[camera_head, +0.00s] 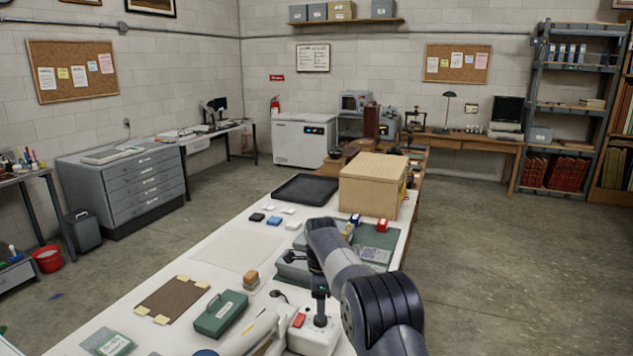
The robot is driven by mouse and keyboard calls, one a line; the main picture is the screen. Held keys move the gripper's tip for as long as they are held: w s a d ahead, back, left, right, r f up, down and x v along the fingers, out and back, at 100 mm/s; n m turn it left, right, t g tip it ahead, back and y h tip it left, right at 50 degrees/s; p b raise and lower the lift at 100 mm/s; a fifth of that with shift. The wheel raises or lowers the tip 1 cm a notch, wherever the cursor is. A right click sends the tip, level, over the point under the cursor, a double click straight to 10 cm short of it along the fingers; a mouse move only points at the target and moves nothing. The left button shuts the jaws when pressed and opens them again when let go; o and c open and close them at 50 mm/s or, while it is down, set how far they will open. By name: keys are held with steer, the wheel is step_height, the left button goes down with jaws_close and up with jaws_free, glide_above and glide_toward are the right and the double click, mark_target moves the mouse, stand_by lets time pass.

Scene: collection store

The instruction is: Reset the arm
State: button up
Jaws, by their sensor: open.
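My arm enters from the bottom right and bends over the right side of the long white table (228,258). Its dark end points down, and my gripper (320,314) is small and dark there, above or in front of a white box with a red part (299,321). The fingers are small in this view, and I see nothing held between them. The arm hides part of the table and of the green boxes behind it.
On the table are a green box (221,313), a brown board (172,299), a black tray (305,189), a wooden box (372,186) and several small blocks. The floor at right is clear.

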step_height(320, 180, up, 6)
step_height(320, 180, down, 10)
steer(key=shift+s+f+p, duration=0.1)
steer(key=shift+f+p, duration=0.1)
steer(key=shift+p, duration=0.5)
steer(key=shift+f+n, duration=0.1)
steer(key=shift+n, duration=0.2)
steer(key=n, duration=1.1)
steer(key=shift+n, duration=0.3)
steer(key=n, duration=0.6)
steer(key=shift+n, duration=2.8)
steer(key=shift+d, duration=0.1)
